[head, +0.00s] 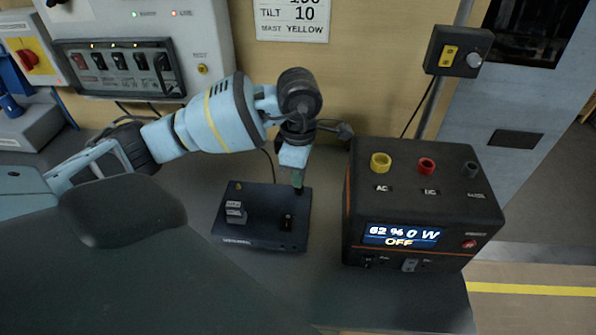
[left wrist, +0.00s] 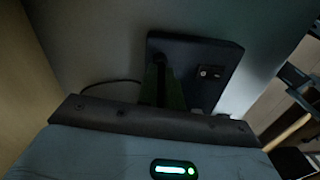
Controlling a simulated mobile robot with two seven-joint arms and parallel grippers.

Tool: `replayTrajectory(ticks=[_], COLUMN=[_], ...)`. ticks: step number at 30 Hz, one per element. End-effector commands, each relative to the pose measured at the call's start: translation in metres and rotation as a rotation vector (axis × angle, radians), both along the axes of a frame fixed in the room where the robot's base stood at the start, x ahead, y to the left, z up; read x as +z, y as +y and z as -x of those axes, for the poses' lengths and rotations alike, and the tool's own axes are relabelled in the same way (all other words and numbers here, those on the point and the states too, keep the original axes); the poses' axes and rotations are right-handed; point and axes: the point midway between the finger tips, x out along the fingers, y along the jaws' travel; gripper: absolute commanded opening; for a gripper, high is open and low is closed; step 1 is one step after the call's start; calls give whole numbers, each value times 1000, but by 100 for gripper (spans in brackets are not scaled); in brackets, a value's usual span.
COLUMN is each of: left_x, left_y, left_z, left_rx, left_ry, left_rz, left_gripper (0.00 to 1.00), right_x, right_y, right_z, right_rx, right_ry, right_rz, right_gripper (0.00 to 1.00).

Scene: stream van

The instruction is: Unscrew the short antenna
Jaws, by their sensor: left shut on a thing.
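A dark flat box (head: 262,232) lies on the grey worktop, with its cable running up behind it. My left gripper (head: 298,185) points down at the box's back right corner and is shut on a thin dark piece, apparently the short antenna. The fingers hide most of that piece, so I cannot tell whether it is still joined to the box. In the left wrist view the green-sided fingers (left wrist: 164,88) are close together at the edge of the box (left wrist: 190,50). A small brass-coloured fitting (head: 238,186) shows at the box's back left corner. My right gripper is not in view.
A black power station (head: 395,235) reading "62 % 0 W OFF" stands close right of the box. A grey block (head: 236,211) and a small black part (head: 287,221) sit on the box. A switch panel (head: 118,68) is on the wall behind. The worktop (head: 305,285) in front is clear.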

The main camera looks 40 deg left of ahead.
Motion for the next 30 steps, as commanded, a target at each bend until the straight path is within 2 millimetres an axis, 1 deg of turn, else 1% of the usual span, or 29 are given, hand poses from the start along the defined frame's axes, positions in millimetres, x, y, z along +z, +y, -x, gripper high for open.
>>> replayTrajectory(ticks=[21,30], left_x=[1,0], left_y=[-1,0], left_z=[0,0], left_rx=[228,239], left_ry=[0,1], left_rz=[0,1], left_gripper=[0,0], right_x=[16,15], right_y=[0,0], right_z=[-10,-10], right_rx=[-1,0], right_ry=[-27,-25], right_rz=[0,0], right_gripper=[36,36])
